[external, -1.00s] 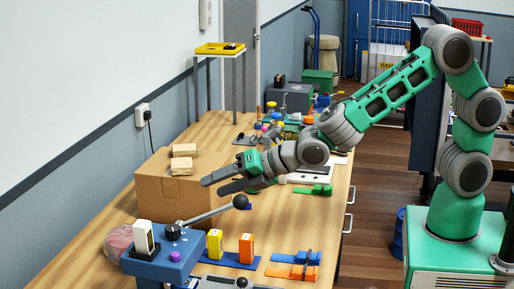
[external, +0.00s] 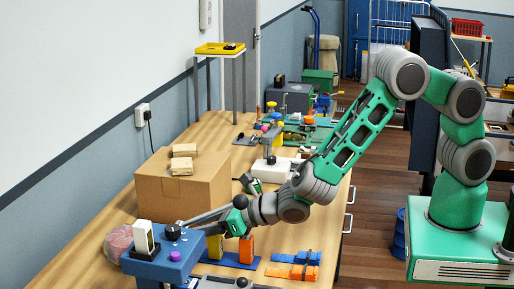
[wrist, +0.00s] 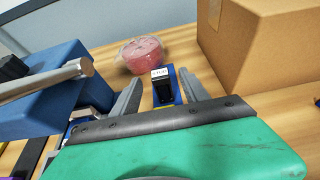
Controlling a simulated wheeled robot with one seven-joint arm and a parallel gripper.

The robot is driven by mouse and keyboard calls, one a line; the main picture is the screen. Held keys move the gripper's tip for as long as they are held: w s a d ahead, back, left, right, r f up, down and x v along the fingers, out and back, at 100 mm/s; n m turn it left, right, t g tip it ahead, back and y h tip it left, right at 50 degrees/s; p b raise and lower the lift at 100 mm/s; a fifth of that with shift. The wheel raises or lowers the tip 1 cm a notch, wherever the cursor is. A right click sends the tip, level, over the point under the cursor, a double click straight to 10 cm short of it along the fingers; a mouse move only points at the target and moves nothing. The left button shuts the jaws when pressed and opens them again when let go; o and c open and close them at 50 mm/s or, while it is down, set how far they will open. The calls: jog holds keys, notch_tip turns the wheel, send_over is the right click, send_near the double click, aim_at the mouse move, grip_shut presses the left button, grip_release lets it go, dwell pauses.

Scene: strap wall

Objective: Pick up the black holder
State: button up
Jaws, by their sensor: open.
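A small black piece with a white labelled top (wrist: 162,88), which looks like the black holder, stands on a blue strip (wrist: 177,97) in the wrist view. My gripper (wrist: 160,88) is open, with one finger on each side of the piece. I cannot tell whether either finger touches it. In the external view my gripper (external: 205,220) is low between the cardboard box and the blue lever box, largely hidden by the lever and my wrist. I cannot make out the black piece there.
The blue lever box (external: 160,258) with its metal lever (wrist: 45,80) is close on the left in the wrist view. The cardboard box (wrist: 265,40) is close on the right. An orange block (external: 246,248) stands near my wrist.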

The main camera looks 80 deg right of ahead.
jog(key=shift+x, duration=1.1)
jog(key=shift+c, duration=0.5)
grip_shut()
